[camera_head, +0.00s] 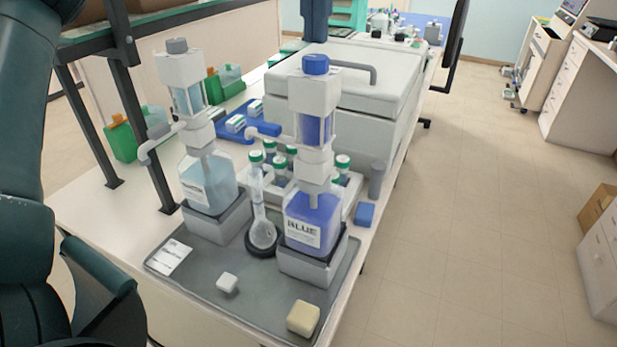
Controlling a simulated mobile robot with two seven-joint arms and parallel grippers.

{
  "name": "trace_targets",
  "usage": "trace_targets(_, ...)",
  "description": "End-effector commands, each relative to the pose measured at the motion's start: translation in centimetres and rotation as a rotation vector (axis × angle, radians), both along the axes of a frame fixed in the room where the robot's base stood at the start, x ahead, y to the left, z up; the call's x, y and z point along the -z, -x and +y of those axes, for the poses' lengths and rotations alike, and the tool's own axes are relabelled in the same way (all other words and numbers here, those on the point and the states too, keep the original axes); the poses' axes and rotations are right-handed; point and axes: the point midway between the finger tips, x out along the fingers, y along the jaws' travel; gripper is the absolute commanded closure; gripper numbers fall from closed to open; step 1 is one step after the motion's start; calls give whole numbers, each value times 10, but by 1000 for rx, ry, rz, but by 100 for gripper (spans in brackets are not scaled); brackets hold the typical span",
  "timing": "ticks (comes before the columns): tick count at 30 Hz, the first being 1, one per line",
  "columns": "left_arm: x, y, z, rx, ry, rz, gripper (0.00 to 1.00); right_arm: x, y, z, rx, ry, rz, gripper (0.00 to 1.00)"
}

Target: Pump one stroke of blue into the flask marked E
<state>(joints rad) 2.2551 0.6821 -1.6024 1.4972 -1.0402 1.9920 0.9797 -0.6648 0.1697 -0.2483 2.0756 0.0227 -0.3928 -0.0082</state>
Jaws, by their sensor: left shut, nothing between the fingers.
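The blue bottle (313,215), labelled BLUE, stands on a grey block on the right of the tray. Its dispenser pump (314,130) rises from it, with a blue cap (315,65) on top and a spout (264,131) pointing left. A clear long-necked flask (262,232) stands in a black ring between the two bottles. I cannot read a letter on it. A green cap shows at the top of its neck; I cannot tell if it belongs to a vial behind. My left gripper (108,292) is at the lower left, shut and empty, away from the bottles. My right gripper is out of view.
A second bottle (208,183) with a pale liquid and its own pump stands left of the flask. The grey tray (205,285) also holds a white card, a small white block and a cream block (303,318). Green-capped vials and a large grey machine (345,100) stand behind.

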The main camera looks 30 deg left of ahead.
Motion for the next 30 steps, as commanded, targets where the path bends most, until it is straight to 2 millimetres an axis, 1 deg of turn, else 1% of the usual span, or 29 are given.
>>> trace_targets(10, 2, 0, 0, 0, 0, 0, 100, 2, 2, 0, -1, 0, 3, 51)
trace_targets(30, 26, 0, 0, 0, 0, 1, 100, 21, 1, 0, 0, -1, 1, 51)
